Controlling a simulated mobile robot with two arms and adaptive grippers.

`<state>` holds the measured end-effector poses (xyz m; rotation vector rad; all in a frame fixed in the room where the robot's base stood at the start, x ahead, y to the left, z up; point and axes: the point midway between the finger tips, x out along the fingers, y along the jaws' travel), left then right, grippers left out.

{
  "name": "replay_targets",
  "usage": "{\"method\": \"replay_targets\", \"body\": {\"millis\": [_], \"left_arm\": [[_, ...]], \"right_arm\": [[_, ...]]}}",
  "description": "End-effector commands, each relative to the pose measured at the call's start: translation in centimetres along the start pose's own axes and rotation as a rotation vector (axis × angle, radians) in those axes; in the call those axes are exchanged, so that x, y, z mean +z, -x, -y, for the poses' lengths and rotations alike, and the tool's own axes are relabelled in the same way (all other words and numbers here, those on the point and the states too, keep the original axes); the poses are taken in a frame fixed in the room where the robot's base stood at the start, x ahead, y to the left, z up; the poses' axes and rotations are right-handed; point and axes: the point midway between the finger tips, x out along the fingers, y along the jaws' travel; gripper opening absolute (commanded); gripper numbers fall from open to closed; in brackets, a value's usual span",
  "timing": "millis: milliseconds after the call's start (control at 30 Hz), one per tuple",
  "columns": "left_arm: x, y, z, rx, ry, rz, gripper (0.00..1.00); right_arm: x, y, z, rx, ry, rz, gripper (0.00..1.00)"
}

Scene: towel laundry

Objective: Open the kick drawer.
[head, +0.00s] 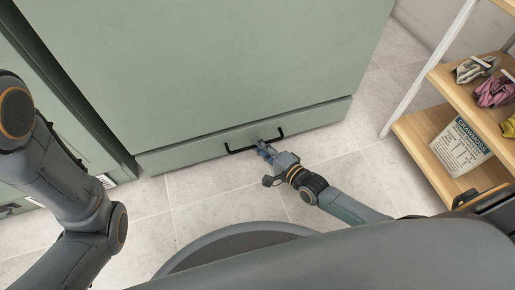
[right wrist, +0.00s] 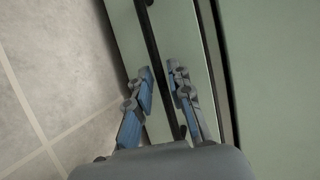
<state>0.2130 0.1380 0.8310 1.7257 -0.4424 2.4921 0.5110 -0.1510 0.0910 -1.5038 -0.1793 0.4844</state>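The kick drawer (head: 200,152) is a low green front at the foot of the green cabinet. It sits close under the cabinet door, with no drawer interior showing. Its black bar handle (head: 238,150) runs along the front. My right gripper (head: 261,143) is at the middle of the handle. In the right wrist view, the dark handle bar (right wrist: 151,30) passes between the two blue-grey fingers of my right gripper (right wrist: 160,74). The fingers stand apart with a gap around the bar; firm contact is not visible. My left arm shows at the left, but its gripper is out of view.
The tall cabinet door (head: 220,60) rises above the drawer. A wooden shelf (head: 425,150) with folded cloths and a labelled container (head: 460,147) stands at the right. The tiled floor (head: 215,183) before the drawer is clear between the cabinet and my base.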

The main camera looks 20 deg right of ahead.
Motion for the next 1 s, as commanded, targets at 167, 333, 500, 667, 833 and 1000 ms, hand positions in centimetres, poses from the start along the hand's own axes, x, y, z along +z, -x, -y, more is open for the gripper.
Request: {"method": "replay_targets", "body": {"millis": [167, 333, 500, 667, 833, 1000], "left_arm": [[-0.24, 0.65, -0.15, 0.001, 0.000, -0.001, 0.40], [-0.22, 0.60, -0.15, 0.001, 0.000, -0.001, 0.40], [-0.22, 0.60, -0.15, 0.001, 0.000, -0.001, 0.40], [-0.22, 0.60, -0.14, 0.001, 0.000, 0.000, 0.40], [-0.20, 0.59, -0.14, 0.001, 0.000, 0.000, 0.40], [-0.04, 0.17, -0.04, 0.001, 0.000, 0.000, 0.40]], "right_arm": [[0.00, -1.13, -0.01, -0.001, 0.000, 0.000, 0.20], [0.01, -1.20, 0.07, 0.000, 0.000, 0.000, 0.20], [0.01, -1.18, 0.07, 0.000, 0.000, 0.000, 0.05], [0.02, -1.17, 0.05, 0.000, 0.000, 0.000, 0.00], [0.03, -1.14, 0.04, 0.000, 0.000, 0.000, 0.00], [0.29, -0.51, 0.02, 0.001, 0.000, 0.000, 0.00]]}}
